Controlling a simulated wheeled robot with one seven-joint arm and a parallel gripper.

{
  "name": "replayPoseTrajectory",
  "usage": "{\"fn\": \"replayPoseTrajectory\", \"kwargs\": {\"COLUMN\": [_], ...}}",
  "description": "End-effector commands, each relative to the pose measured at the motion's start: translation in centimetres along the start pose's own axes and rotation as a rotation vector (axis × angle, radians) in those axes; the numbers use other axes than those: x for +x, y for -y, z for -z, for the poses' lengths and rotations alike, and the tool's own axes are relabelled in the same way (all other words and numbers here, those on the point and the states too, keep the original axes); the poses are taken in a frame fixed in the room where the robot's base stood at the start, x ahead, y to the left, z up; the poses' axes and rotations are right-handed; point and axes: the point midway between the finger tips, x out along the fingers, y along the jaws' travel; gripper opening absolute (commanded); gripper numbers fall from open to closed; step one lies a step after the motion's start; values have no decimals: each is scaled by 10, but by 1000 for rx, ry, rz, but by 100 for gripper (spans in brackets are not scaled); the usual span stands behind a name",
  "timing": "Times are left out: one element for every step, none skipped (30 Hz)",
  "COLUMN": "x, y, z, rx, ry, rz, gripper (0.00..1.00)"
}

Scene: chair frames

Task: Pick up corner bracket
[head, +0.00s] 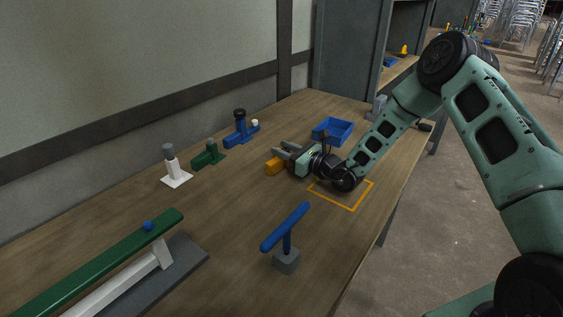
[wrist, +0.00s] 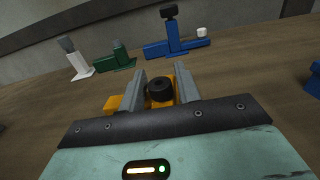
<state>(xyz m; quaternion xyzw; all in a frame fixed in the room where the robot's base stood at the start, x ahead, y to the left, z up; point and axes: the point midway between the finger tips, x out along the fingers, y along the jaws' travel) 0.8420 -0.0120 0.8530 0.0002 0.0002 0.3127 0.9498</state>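An orange bracket-like piece (head: 275,166), which I take to be the corner bracket, lies on the wooden table in front of my gripper (head: 280,151). In the wrist view the orange piece (wrist: 116,104) shows left of and behind the fingers, with a round black knob (wrist: 160,90) between them. My gripper (wrist: 161,83) has its fingers apart and low over the piece. Part of the piece is hidden by the fingers. I cannot tell whether either finger touches it.
Behind stand a white piece (head: 173,169), a green piece (head: 208,156) and a blue piece (head: 240,130). A blue tray (head: 345,126) is to the right. A blue T-shaped stand (head: 287,240) and a long green beam (head: 100,263) are nearer. An orange outline (head: 350,209) marks the table.

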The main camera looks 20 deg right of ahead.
Motion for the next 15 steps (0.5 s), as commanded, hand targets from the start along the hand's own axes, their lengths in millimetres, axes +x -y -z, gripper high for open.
{"fn": "replayPoseTrajectory", "kwargs": {"x": [0, 0, 0, 0, 0, 0, 0, 0, 0, 0, 0, 0, 0, 0, 0], "y": [0, 0, 0, 0, 0, 0, 0, 0, 0, 0, 0, 0, 0, 0, 0], "z": [0, 0, 0, 0, 0, -1, -1, -1, -1, -1, -1, -3, -4, -7, -11], "rx": [0, 0, 0, 0, 0, -1, -1, -1, -1, -1, -1, -1, -1, -2, -2], "ry": [0, 0, 0, 0, 0, 2, 2, 2, 2, 2, 2, 2, 2, 2, 2], "rz": [0, 0, 0, 0, 0, 0, 0, 0, 0, 0, 0, 0, 0, 0, 0], "gripper": [18, 9, 0, 0, 0, 0, 0, 0, 0, 0, 0, 0, 0, 0, 0]}}
